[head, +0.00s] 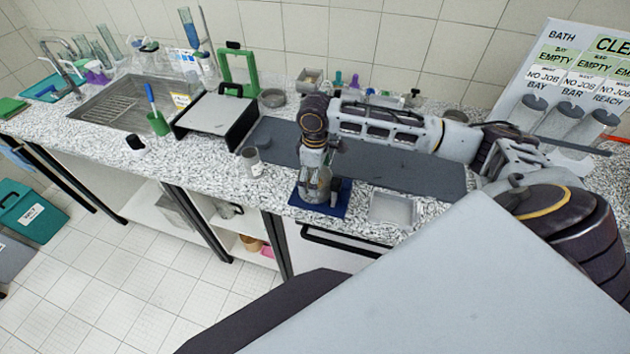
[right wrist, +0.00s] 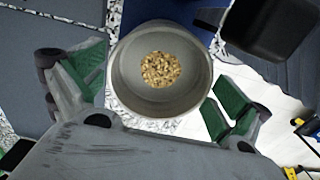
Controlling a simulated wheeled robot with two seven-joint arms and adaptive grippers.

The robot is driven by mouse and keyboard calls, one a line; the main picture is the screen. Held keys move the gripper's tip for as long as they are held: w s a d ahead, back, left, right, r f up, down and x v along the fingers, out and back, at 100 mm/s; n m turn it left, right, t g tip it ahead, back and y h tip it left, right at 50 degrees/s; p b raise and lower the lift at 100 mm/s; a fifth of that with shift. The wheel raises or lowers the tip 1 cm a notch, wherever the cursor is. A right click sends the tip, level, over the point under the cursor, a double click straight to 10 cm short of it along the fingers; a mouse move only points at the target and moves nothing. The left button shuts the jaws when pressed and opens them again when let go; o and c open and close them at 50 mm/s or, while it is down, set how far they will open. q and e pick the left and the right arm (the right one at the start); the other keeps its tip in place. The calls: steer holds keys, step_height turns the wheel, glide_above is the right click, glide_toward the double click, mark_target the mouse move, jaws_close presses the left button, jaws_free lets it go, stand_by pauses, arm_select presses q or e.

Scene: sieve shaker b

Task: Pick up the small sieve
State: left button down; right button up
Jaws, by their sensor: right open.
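The small sieve (right wrist: 125,90) seems to be the round grey vessel in the right wrist view, with tan grains (right wrist: 160,70) at its bottom. My right gripper (right wrist: 160,92) is open, its green-padded fingers on either side of the vessel. A gap shows at the right finger; I cannot tell whether the left one touches. In the head view my right gripper (head: 318,188) points down over the blue mat (head: 339,207) near the counter's front edge and mostly hides the vessel. My left gripper is not in view.
A metal tray (head: 392,209) lies right of the blue mat. A small grey cup (head: 251,162) stands to the left. A black and white box (head: 216,113), a green frame (head: 238,68) and a sink are further left. The dark grey mat (head: 400,170) behind is largely clear.

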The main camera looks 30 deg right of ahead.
steer(key=shift+f, duration=0.3)
steer(key=shift+c, duration=0.3)
steer(key=c, duration=0.7)
steer(key=shift+r, duration=0.1)
steer(key=shift+c, duration=0.2)
step_height(320, 180, up, 18)
steer(key=shift+b, duration=0.4)
steer(key=shift+d, duration=0.1)
stand_by(0.4)
